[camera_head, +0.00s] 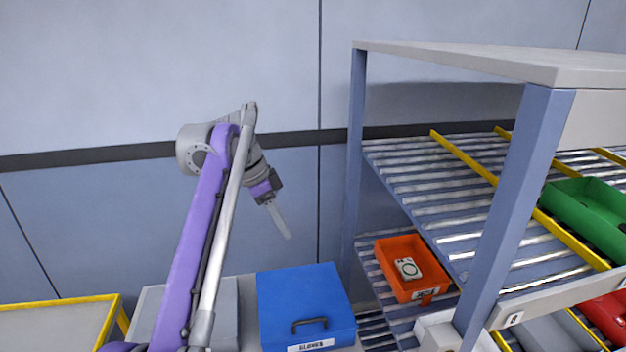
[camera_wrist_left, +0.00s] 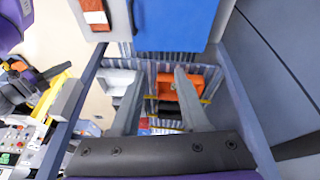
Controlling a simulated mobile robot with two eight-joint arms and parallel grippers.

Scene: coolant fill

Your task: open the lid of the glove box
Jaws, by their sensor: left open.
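The glove box (camera_head: 300,295) is a blue box with a closed lid, a dark handle (camera_head: 309,324) and a white label reading "GLOVES" on its front. It sits on a grey surface at the bottom middle of the head view. My left gripper (camera_head: 286,232) is above and behind the box, apart from it, its fingers pointing down to the right. In the left wrist view its two fingers are spread with nothing between them, and the blue glove box (camera_wrist_left: 178,25) shows at the top, beyond the fingertips. My right gripper is not in view.
A roller shelf rack (camera_head: 520,170) stands at the right, its blue post near the box. An orange bin (camera_head: 400,285) with a small item sits on its lower level; a green bin (camera_head: 590,212) is higher. A yellow-edged table (camera_head: 50,325) is at the left.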

